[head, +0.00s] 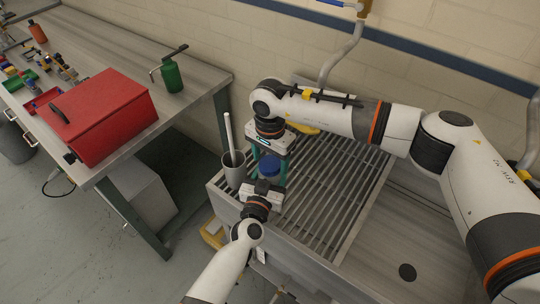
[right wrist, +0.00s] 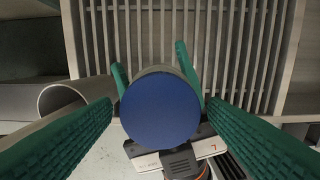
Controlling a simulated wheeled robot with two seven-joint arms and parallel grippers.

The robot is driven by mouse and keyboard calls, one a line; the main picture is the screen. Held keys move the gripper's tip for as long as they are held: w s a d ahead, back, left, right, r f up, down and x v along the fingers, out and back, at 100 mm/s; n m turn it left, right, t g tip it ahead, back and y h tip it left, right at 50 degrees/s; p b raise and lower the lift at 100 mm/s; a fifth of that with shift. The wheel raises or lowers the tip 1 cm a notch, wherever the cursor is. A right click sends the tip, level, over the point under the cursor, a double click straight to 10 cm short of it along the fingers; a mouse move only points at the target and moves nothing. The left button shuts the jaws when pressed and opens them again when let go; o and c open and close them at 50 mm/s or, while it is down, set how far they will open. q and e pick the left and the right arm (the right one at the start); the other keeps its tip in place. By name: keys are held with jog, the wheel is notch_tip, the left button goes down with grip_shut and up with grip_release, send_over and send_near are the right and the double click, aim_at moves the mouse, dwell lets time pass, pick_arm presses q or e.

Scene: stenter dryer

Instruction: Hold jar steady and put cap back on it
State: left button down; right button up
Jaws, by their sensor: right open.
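A blue round cap (head: 269,166) sits at the top of the jar, above the slatted rack. In the right wrist view the cap (right wrist: 160,110) covers most of the jar, and only a thin greyish edge of the jar (right wrist: 163,68) shows behind it. I cannot tell whether the cap is seated. My left gripper (head: 264,187) comes from below in the picture, its green fingers on both sides of the jar; their contact is mostly hidden. My right gripper (head: 268,164) points down over the cap, open, its fingers (right wrist: 160,125) wide apart on either side.
A grey cup (head: 234,172) with a white rod stands close left of the grippers. The slatted metal rack (head: 325,190) lies under and right of them.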

jog(key=c, duration=1)
jog(key=m, duration=0.9)
jog(key=shift+m, duration=0.3)
jog(key=m, duration=0.6)
jog(key=shift+m, duration=0.3)
jog(key=m, duration=0.5)
jog(key=o, duration=1.1)
jog(key=shift+o, duration=0.2)
jog(key=shift+r, duration=0.1)
notch_tip(320, 180, up, 12)
